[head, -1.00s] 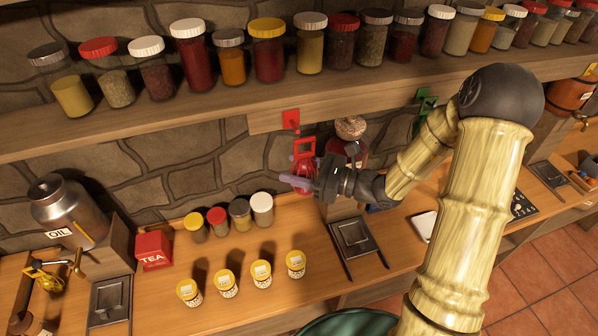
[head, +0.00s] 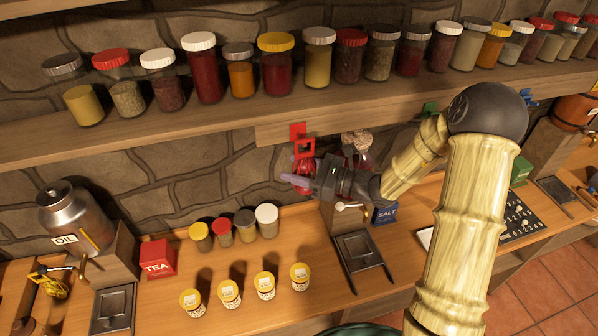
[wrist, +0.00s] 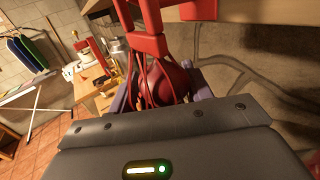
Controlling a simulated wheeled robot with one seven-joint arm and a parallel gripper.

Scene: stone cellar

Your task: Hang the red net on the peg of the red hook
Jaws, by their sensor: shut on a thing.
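The red net (head: 304,172) has a stiff red loop at its top and a dark red round load inside. My gripper (head: 300,182) is shut on the net below the loop and holds it up in front of the stone wall. In the wrist view, the net (wrist: 166,82) hangs between my purple fingers (wrist: 160,95). The red hook (head: 297,131) is fixed on the wooden board under the shelf, just above the loop. A red block, seemingly the hook's plate (wrist: 198,10), also shows in the wrist view. The peg is hidden, and I cannot tell whether the loop touches it.
A shelf (head: 200,118) full of jars runs above. A green hook (head: 430,108) is to the right, behind my arm. Several jars, a red tea box (head: 158,257) and a blue salt box (head: 385,214) stand on the counter (head: 330,300) below.

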